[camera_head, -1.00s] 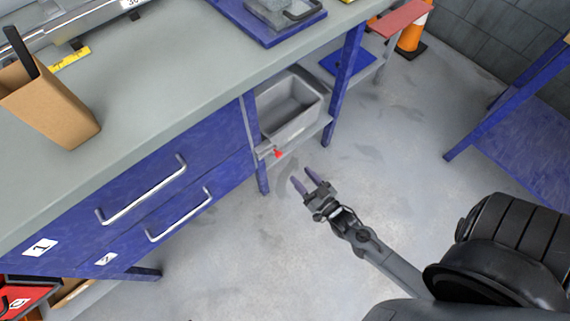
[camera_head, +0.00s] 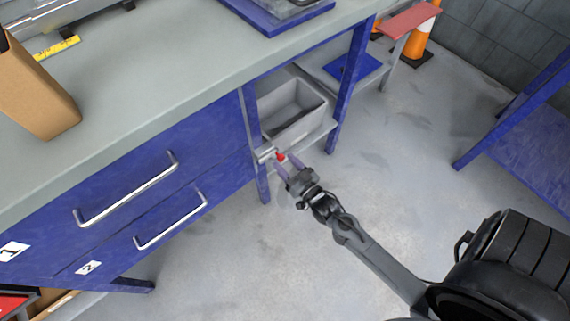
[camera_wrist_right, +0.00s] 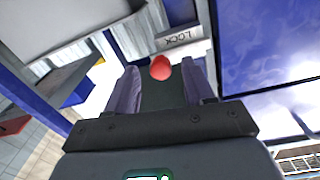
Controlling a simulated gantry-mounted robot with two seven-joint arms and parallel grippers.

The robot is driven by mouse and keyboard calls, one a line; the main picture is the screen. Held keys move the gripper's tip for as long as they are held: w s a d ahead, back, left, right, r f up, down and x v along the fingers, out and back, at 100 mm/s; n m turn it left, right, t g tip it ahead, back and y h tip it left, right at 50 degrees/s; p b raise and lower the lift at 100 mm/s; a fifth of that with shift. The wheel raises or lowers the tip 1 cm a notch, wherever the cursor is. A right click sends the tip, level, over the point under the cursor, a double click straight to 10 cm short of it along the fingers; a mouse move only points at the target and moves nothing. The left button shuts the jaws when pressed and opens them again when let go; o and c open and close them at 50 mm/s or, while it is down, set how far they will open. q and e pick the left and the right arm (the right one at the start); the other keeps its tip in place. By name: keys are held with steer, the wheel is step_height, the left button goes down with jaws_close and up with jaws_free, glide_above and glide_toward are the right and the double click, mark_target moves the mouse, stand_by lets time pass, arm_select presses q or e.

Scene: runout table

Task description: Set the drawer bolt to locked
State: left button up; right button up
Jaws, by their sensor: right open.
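The drawer bolt's red knob (camera_head: 281,157) sits at the right edge of the blue drawer unit, beside a table leg. In the right wrist view the red knob (camera_wrist_right: 160,67) shows between the fingertips, with a plate marked LOCK (camera_wrist_right: 181,38) just beyond it. My right gripper (camera_head: 288,167) is open, its two purple-grey fingers on either side of the knob; I cannot tell whether they touch it. The fingers also show in the right wrist view (camera_wrist_right: 160,80). Drawer 1 (camera_head: 130,185) and drawer 2 (camera_head: 170,220) look closed. My left gripper is out of view.
A grey bin (camera_head: 294,108) stands on the shelf right of the bolt. A cardboard box (camera_head: 38,95) stands on the grey worktop (camera_head: 150,75). A blue table leg (camera_head: 350,85) rises beyond the bin. The floor (camera_head: 400,180) to the right is clear.

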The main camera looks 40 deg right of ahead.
steer(key=shift+w, duration=0.45)
jaws_close()
